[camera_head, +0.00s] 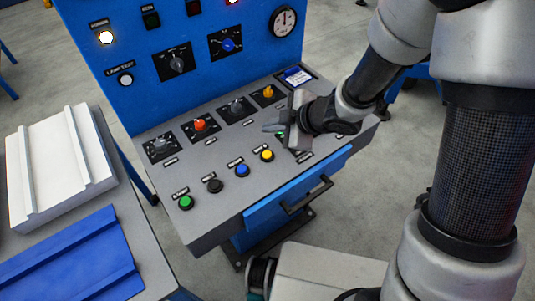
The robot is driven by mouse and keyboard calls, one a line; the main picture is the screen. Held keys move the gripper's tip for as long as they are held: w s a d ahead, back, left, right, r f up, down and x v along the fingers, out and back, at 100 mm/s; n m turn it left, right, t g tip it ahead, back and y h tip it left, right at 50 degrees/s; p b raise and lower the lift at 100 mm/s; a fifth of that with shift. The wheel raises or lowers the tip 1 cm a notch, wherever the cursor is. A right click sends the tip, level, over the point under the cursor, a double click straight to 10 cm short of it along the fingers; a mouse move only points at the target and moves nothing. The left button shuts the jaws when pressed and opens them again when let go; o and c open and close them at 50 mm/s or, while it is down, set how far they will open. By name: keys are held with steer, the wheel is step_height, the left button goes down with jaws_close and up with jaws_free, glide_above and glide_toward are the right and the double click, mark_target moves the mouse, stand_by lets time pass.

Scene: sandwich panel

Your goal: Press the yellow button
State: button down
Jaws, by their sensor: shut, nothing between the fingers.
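The yellow button (267,155) is a small round button on the sloped grey desk of the blue control panel. It sits in the front row, to the right of the blue button (242,170). My gripper (270,128) is shut and empty above the desk, a little behind and above the yellow button in the picture. It does not look to be touching the button. The gripper's body hides part of the desk to the right, where a further green button partly shows.
A black button (215,186) and a green button (186,202) continue the front row leftward. A drawer handle (308,195) juts from the front. A side table holds white (62,155) and blue panels (75,262).

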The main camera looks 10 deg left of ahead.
mark_target(271, 156)
step_height(271, 156, down, 8)
steer(key=b, duration=0.7)
steer(key=shift+f, duration=0.1)
steer(key=shift+f, duration=0.15)
stand_by(1.4)
steer(key=shift+f+b, duration=0.3)
steer(key=shift+b, duration=0.15)
steer(key=shift+f+b, duration=0.3)
steer(key=shift+f, duration=0.1)
stand_by(0.7)
steer(key=shift+r, duration=0.1)
steer(key=shift+r+p, duration=0.7)
steer(key=shift+p, duration=0.1)
steer(key=shift+r, duration=0.1)
step_height(271, 156, up, 5)
steer(key=p, duration=0.5)
